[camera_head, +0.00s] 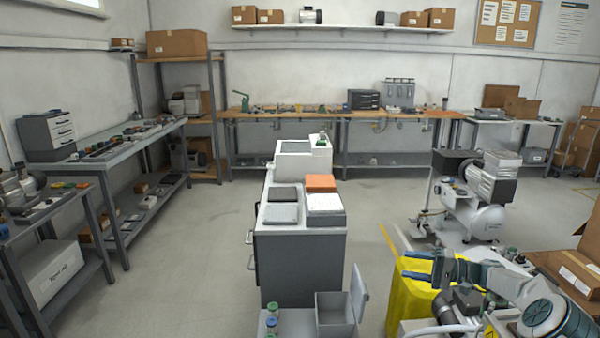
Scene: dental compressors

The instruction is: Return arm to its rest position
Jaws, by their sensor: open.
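My arm reaches in from the lower right corner of the head view, its grey-and-white links bent low. My gripper (412,265) points left, with its two blue fingers apart and nothing seen between them. It appears in front of a yellow thing (408,312), and I cannot tell whether they touch. The arm hides part of the lower right.
A grey cabinet (300,267) with trays stands at the centre. A compressor (487,215) stands at right, near cardboard boxes (575,270). A grey open bin (334,315) and small green- and blue-lidded jars (271,322) are at bottom centre. Floor (195,270) is clear left of the cabinet.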

